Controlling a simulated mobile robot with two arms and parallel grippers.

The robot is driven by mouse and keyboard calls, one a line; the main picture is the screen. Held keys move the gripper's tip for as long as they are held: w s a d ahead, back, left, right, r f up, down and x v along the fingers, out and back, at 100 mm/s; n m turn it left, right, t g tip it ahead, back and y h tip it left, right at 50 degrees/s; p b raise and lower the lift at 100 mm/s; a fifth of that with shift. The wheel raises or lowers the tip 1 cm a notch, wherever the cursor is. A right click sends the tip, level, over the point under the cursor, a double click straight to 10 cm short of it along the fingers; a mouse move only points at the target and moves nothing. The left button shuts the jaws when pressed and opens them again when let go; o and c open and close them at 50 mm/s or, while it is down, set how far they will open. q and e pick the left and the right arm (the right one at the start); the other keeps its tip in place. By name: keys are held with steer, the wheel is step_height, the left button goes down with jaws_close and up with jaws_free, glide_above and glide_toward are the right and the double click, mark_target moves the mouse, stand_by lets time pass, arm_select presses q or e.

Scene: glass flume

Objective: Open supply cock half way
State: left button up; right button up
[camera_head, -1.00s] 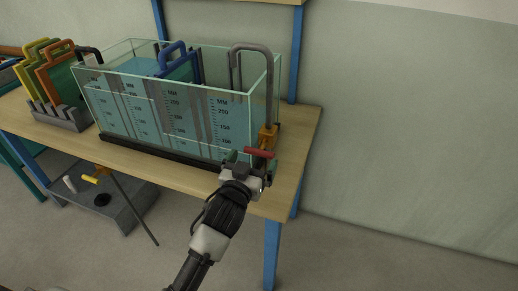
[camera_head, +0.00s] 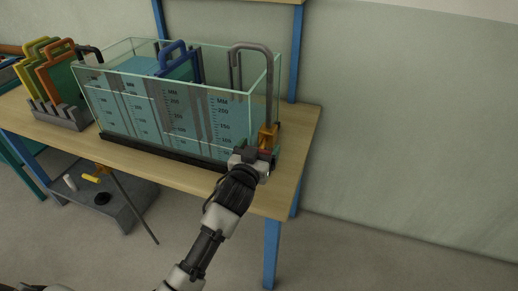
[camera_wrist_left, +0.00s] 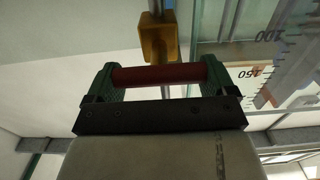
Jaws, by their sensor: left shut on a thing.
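The supply cock has a brass-orange body (camera_head: 268,136) on the grey bent supply pipe (camera_head: 268,80) at the right end of the glass flume (camera_head: 150,125). Its red lever (camera_wrist_left: 160,76) lies crosswise between the green fingers of my left gripper (camera_wrist_left: 158,82) in the left wrist view. In the head view my left gripper (camera_head: 258,154) is at the cock, just below its body, and hides most of the lever. The gripper is shut on the lever. The brass body also shows beyond it in the left wrist view (camera_wrist_left: 158,38). My right gripper is not in view.
A blue-handled gate (camera_head: 172,56) stands in the flume. A rack (camera_head: 58,117) with yellow and orange-handled plates is at the left of the wooden table (camera_head: 185,180). A grey platform (camera_head: 120,205) is below. The floor at the right is clear.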

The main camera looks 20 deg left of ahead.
arm_select(q)
steer(key=shift+n, duration=0.3)
steer(key=n+p, duration=0.2)
steer(key=n, duration=0.1)
steer(key=shift+a, duration=0.1)
steer(key=n+p, duration=0.2)
steer(key=n, duration=0.2)
steer(key=shift+a, duration=0.15)
steer(key=shift+f+n, duration=0.15)
steer(key=shift+n, duration=0.55)
steer(key=o, duration=0.7)
steer(key=shift+o, duration=0.2)
steer(key=s, duration=1.1)
steer(key=shift+a, duration=0.25)
